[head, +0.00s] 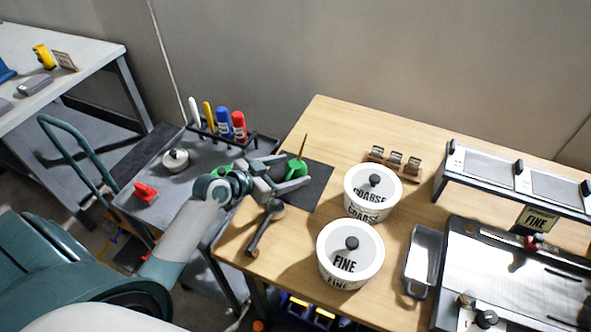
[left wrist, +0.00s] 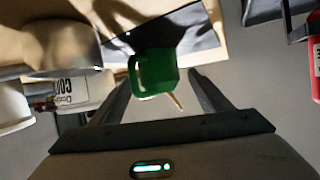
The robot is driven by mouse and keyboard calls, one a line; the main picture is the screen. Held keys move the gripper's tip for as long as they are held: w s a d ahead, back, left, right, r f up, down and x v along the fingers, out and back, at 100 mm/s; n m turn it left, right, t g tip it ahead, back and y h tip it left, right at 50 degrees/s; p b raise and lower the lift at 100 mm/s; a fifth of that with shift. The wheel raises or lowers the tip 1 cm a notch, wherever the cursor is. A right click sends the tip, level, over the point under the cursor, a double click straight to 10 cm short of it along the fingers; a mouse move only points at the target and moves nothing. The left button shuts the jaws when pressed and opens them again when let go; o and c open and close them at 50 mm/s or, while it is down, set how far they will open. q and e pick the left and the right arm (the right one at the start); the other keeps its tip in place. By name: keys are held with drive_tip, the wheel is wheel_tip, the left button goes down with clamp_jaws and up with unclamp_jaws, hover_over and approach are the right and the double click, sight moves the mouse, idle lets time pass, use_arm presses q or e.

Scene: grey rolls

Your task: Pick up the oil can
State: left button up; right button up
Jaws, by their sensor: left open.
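The oil can (head: 298,166) is green with a thin brass-coloured spout pointing up. It stands on a dark mat (head: 319,184) at the left end of the wooden table. My left gripper (head: 290,175) is open, its fingers reaching toward the can from the left and partly hiding its lower part. In the left wrist view the green can (left wrist: 153,72) shows ahead, between the lines of the two open fingers (left wrist: 160,88). I cannot tell whether a finger touches it. My right gripper is not in view.
A hammer-like tool (head: 262,232) lies just in front of the gripper. White lidded tubs marked COARSE (head: 368,203) and FINE (head: 340,272) stand to the right. A grey cart (head: 127,198) at left holds a tool rack (head: 254,142). A wooden holder (head: 378,157) is behind the tubs.

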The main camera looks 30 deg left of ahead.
use_arm(q)
drive_tip(key=shift+x, duration=0.9)
drive_tip(key=shift+w+d+p, duration=0.15)
drive_tip(key=shift+w+p, duration=0.15)
drive_tip(key=shift+w+f, duration=0.1)
drive_tip(key=shift+f, duration=0.05)
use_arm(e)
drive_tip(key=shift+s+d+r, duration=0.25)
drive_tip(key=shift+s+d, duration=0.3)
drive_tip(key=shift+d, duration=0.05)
use_arm(q)
drive_tip(key=c, duration=0.9)
drive_tip(key=shift+c, duration=0.9)
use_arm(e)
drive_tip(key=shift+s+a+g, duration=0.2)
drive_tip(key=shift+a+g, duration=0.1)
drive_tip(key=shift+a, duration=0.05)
